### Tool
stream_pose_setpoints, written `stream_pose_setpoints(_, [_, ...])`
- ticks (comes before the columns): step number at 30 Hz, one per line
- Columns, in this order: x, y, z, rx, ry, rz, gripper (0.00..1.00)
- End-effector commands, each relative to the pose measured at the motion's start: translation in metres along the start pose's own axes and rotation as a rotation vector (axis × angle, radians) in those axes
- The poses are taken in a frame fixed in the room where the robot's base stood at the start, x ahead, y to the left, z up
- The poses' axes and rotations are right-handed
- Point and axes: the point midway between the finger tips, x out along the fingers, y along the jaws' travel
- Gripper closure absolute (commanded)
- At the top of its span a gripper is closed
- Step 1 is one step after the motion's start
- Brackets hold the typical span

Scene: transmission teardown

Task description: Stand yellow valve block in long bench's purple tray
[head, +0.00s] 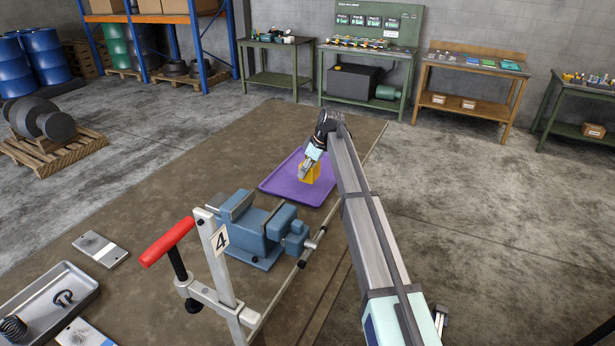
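The yellow valve block (311,175) is at the purple tray (279,184), within its outline in the head view. My gripper (306,172) is right at the block, coming down over it from above. The block's upper part is partly hidden behind my gripper. The fingers are too small to show whether they are closed on the block. I cannot tell whether the block touches the tray floor or is held just above it. The purple tray lies flat on the brown bench top, and my arm covers its right edge.
A blue vise (262,230) stands just in front of the tray. A clamp stand with a red handle (167,242) and a label 4 rises nearer. A grey tray (45,298) with a spring and small parts lies at lower left. The bench left of the purple tray is clear.

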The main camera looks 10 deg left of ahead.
Motion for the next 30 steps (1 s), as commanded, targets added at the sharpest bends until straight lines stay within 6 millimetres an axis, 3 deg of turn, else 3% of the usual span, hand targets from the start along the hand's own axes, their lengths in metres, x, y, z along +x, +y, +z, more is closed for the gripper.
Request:
stream_pose_setpoints(12, [0.035, 0.0, 0.015, 0.001, 0.001, 0.0, 0.97])
stream_pose_setpoints(25, [0.042, 0.0, 0.017, 0.0, 0.002, 0.001, 0.97])
stream_pose_setpoints(26, [0.042, 0.0, 0.018, 0.0, 0.0, 0.0, 0.21])
stream_pose_setpoints(27, [0.042, 0.0, 0.017, 0.0, 0.0, 0.0, 0.06])
stream_pose_setpoints(30, [0.042, 0.0, 0.017, 0.0, 0.0, 0.0, 0.03])
